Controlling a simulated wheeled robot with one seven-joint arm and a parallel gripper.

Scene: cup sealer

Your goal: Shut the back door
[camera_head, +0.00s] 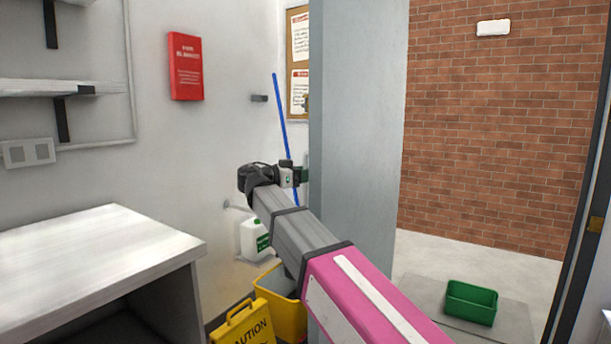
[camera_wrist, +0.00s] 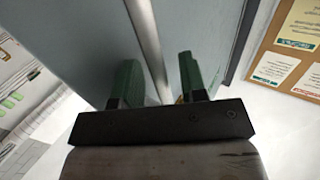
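The back door (camera_head: 362,120) is a tall grey-blue panel standing open, swung into the room, with the doorway to its right. My gripper (camera_head: 301,174) is at the left edge of the door, about mid-height. In the wrist view, the two green fingers of my gripper (camera_wrist: 160,85) are apart. Grey-blue surface shows on both sides of this strip. Whether either finger touches the door cannot be told.
A yellow bucket (camera_head: 289,310) and a caution sign (camera_head: 243,325) stand low beside my arm. A white jug (camera_head: 252,240) and blue pole (camera_head: 281,115) are by the wall. A counter (camera_head: 95,250) is left. Outside, a green crate (camera_head: 470,303) sits before a brick wall (camera_head: 500,120).

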